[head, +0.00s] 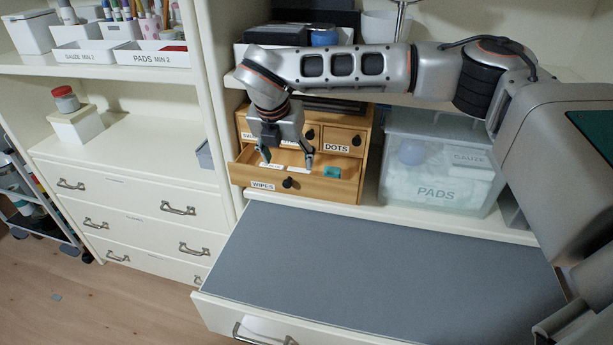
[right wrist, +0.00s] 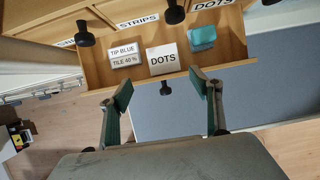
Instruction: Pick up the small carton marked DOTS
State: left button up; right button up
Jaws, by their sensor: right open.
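The small white carton marked DOTS (right wrist: 163,59) lies in the pulled-out drawer labelled WIPES (head: 263,185) of a small wooden drawer cabinet (head: 369,141). In the right wrist view it is between a white and grey carton reading TIP BLUE, TILE 40 % (right wrist: 124,54) and a teal block (right wrist: 201,38). My right gripper (head: 286,157) is open and empty over this drawer. In the right wrist view its fingertips (right wrist: 161,87) are spread either side of the carton's line, apart from it. In the head view the fingers partly hide the drawer's contents. My left gripper is not in view.
A clear bin labelled PADS (head: 437,192) stands right of the cabinet. Small drawers above carry labels, one reading DOTS (head: 337,147). A shelf (head: 563,75) lies above. A wide grey surface (head: 390,270) in front is clear. White drawers (head: 130,215) stand at left.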

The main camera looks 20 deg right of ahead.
jog(key=shift+w+d, duration=0.1)
jog(key=shift+d, duration=0.55)
jog(key=shift+d+f, duration=0.1)
jog(key=shift+f, duration=0.05)
jog(key=p+x, duration=0.1)
jog(key=x, duration=0.6)
jog(key=shift+w+f, duration=0.2)
jog(key=c, duration=1.1)
